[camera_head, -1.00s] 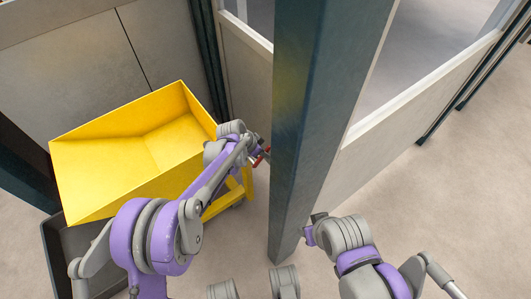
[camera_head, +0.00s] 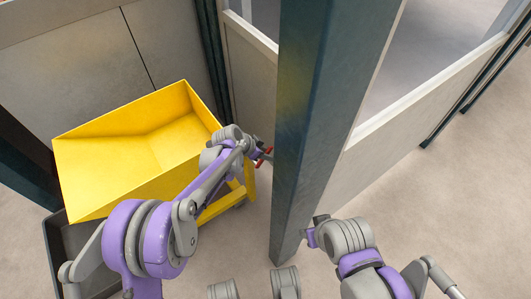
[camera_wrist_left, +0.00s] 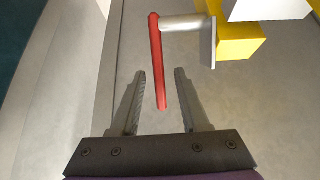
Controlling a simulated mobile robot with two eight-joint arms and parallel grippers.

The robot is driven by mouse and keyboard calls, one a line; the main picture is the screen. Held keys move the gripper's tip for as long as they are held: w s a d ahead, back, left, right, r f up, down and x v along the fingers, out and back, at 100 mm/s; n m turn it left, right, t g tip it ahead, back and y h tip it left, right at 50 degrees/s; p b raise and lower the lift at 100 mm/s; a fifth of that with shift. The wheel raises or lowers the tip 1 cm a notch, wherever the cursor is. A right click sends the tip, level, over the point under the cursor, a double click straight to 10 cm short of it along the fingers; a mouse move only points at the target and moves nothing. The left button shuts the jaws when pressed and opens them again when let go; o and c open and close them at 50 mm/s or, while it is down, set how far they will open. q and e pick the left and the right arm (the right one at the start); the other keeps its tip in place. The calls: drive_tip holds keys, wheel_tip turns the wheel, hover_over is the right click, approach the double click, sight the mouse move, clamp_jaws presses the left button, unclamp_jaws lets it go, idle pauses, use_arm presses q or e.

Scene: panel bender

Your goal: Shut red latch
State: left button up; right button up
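The red latch (camera_wrist_left: 157,65) is a red bar on a pale rod fixed to a grey plate, in the left wrist view. Its lower end lies between the two fingers of my left gripper (camera_wrist_left: 160,90), which is open with visible gaps on both sides of the bar. In the head view a bit of the red latch (camera_head: 263,157) shows beside the left gripper (camera_head: 262,155), next to the yellow cart and the dark post; most of it is hidden by my arm. My right gripper (camera_head: 312,235) is at the lower right near the post; its fingers are too small to read.
A yellow tipping cart (camera_head: 130,150) stands left, behind my left arm. A thick dark post (camera_head: 315,120) rises between my arms, with pale panels (camera_head: 400,110) behind it. A dark grey tray (camera_head: 55,250) sits under the cart. The floor at right is clear.

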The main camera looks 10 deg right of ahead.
use_arm(q)
drive_tip(key=p+v, duration=0.2)
drive_tip(key=v, duration=0.8)
drive_tip(key=shift+a+r+p, duration=0.2)
drive_tip(key=shift+r+p, duration=0.1)
drive_tip(key=shift+r, duration=0.05)
drive_tip(key=shift+s, duration=0.15)
